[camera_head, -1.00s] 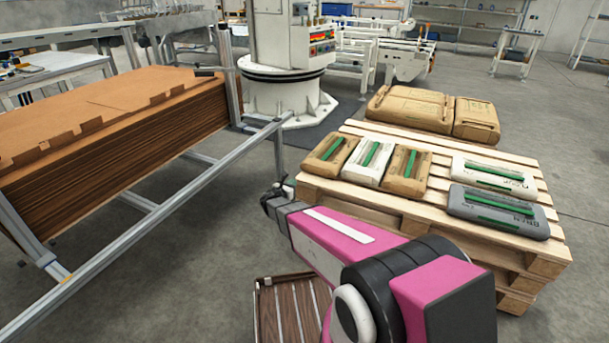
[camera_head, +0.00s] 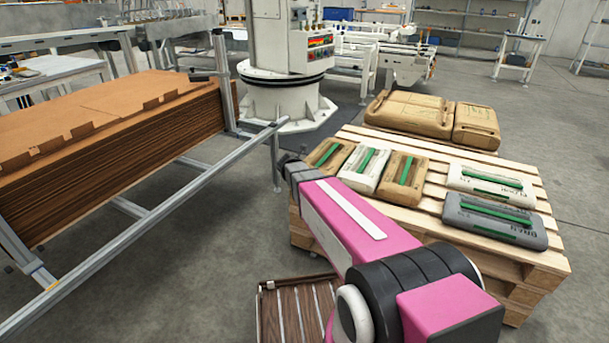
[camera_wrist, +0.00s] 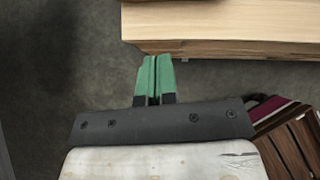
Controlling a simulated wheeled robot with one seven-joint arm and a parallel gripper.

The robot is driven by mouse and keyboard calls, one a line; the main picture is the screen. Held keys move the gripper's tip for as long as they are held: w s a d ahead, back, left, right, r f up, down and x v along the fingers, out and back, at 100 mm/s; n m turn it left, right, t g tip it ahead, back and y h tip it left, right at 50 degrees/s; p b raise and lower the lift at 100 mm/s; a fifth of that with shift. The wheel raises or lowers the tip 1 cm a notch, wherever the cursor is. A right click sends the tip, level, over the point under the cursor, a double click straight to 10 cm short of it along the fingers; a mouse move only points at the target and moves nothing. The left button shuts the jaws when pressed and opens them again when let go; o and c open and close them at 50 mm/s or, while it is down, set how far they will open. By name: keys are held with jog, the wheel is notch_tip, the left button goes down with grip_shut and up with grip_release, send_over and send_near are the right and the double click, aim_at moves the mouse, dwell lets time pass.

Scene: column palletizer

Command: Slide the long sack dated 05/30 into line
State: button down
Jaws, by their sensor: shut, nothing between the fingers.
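Several sacks lie on a wooden pallet (camera_head: 360,215) at the right of the head view. The longest is a brown sack (camera_head: 408,113) at the back, end to end with a shorter brown sack (camera_head: 476,126). In front are a small brown sack (camera_head: 328,155), a white one (camera_head: 364,167) and another brown one (camera_head: 404,176). A white sack (camera_head: 490,180) and a grey sack (camera_head: 495,219) lie at the right. No date is legible. My gripper (camera_wrist: 157,60) is shut and empty, its green fingers beside a pallet board (camera_wrist: 225,35) in the wrist view; the arm hides it in the head view.
A tall stack of brown cardboard sheets (camera_head: 120,150) and a metal rail frame (camera_head: 150,260) stand at the left. A white machine column (camera_head: 285,100) stands behind. A slatted brown wooden piece (camera_head: 295,310) is low in front. Bare floor lies between frame and pallet.

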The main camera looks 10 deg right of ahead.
jog(key=x, duration=0.9)
jog(key=shift+w+f, duration=0.15)
jog(key=w, duration=0.1)
jog(key=w+d, duration=0.1)
jog(key=w, duration=0.1)
jog(key=shift+d+f, duration=0.15)
jog(key=shift+d, duration=0.2)
jog(key=shift+w+d, duration=0.2)
jog(key=shift+w, duration=0.1)
jog(key=w, duration=0.1)
jog(key=w+d, duration=0.2)
jog(key=shift+w, duration=0.4)
jog(key=shift+s, duration=0.2)
